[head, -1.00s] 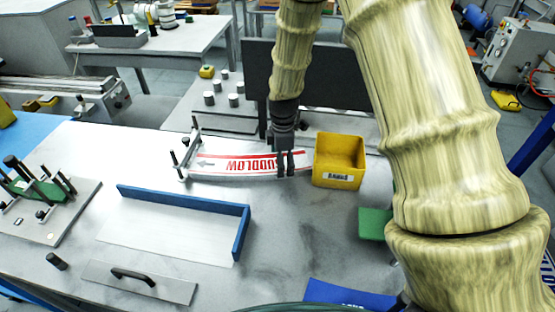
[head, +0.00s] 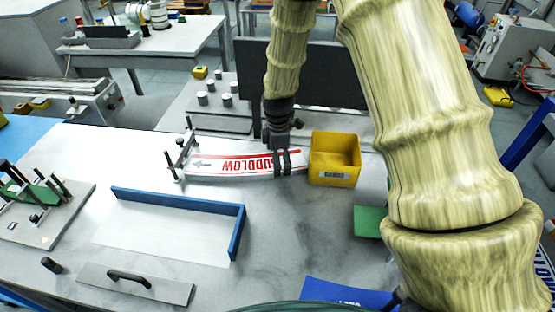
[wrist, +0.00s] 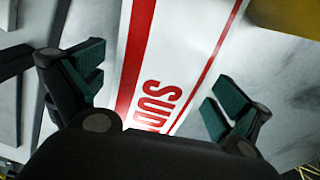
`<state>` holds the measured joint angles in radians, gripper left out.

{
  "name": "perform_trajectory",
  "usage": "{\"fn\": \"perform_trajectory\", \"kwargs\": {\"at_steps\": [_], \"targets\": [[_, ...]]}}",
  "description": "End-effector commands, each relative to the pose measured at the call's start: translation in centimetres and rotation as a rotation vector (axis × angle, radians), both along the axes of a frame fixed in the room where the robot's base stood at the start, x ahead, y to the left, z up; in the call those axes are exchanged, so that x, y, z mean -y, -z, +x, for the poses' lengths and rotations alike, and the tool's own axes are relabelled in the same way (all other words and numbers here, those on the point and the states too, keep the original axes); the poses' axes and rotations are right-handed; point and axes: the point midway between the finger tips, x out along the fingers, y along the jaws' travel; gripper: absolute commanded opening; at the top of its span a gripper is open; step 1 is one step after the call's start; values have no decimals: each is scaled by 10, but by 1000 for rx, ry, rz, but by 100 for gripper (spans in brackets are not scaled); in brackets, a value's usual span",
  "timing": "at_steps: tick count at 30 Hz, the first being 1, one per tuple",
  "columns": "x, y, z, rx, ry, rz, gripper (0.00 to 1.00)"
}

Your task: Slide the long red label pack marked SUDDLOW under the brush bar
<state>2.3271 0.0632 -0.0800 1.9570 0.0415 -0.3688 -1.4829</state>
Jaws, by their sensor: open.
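The long label pack (head: 219,165), white with red stripes and red SUDDLOW lettering, lies at the back of the table, slightly curved. Its left end, with a grey arrow, is at the brush bar (head: 185,145), a frame with dark upright posts; whether it passes under the bar is too small to tell. My gripper (head: 283,170) is open over the pack's right part. In the wrist view my gripper's green-padded fingers (wrist: 160,92) stand apart on either side of the pack (wrist: 165,65), with gaps between pads and pack. The gripper hides part of the lettering.
A yellow bin (head: 334,159) stands close to the right of my gripper. A blue angled fence (head: 237,232) and a grey plate with a handle (head: 135,284) are in front. A green block (head: 370,222) lies at right. The table's middle is clear.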

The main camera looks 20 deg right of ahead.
Motion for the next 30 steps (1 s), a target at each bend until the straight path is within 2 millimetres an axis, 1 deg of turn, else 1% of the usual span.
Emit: {"fn": "perform_trajectory", "kwargs": {"at_steps": [5,15,21,25,30], "targets": [[0,-16,1,1,0,1,100],[0,-71,1,3,0,0,100],[0,-99,1,2,1,1,100],[0,-111,1,1,0,1,100],[0,-117,1,0,-1,0,100]]}}
